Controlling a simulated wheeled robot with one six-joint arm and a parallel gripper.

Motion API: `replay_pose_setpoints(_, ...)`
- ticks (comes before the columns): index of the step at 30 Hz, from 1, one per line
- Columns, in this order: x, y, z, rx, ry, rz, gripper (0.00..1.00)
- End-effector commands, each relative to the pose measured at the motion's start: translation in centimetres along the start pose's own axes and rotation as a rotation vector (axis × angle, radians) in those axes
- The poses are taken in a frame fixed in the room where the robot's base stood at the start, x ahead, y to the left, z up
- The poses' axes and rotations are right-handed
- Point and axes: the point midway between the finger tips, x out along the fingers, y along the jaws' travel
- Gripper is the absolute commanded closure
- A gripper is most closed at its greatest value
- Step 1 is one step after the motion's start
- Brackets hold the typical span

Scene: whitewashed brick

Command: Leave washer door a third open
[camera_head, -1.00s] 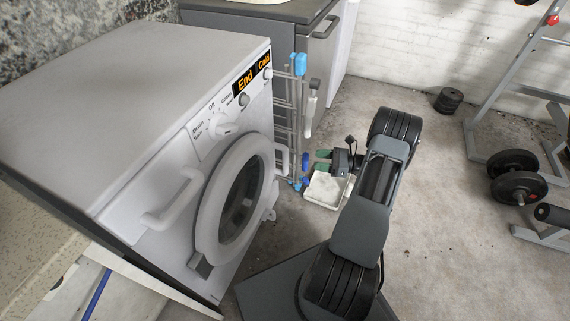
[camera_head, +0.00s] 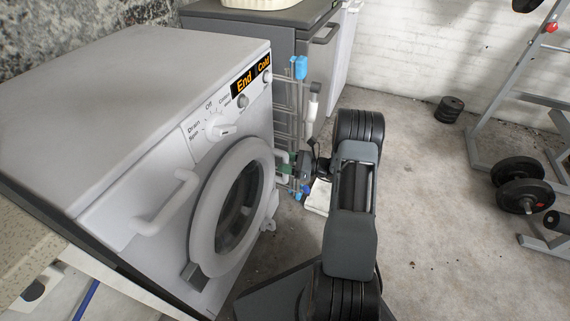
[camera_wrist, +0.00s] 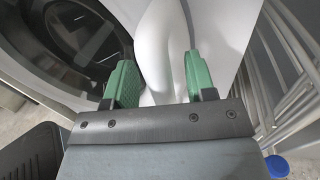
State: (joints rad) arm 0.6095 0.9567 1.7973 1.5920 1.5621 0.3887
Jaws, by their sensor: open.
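The white washer (camera_head: 130,100) stands at left. Its round door (camera_head: 205,225) has a thick white ring and dark glass and looks shut or nearly so. My gripper (camera_head: 284,164) is at the door's right edge, partly hidden by my arm and the door. In the wrist view, the open green fingers (camera_wrist: 160,78) stand on either side of a white upright handle (camera_wrist: 163,35). I cannot tell whether either finger touches it. The dark door glass (camera_wrist: 75,40) shows at upper left there.
A folded drying rack (camera_head: 300,100) stands just behind my gripper, close to the washer. A white tray (camera_head: 317,198) lies on the floor beside my arm. Dumbbells (camera_head: 522,182) and a weight rack are at right.

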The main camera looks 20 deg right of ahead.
Motion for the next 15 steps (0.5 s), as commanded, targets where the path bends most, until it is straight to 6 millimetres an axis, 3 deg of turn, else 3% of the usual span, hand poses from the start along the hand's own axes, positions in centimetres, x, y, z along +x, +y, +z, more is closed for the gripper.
replay_pose_setpoints(10,0.31,0.02,0.01,0.001,0.0,0.0,0.49)
replay_pose_setpoints(15,0.3,0.02,0.0,0.001,0.0,0.0,0.64)
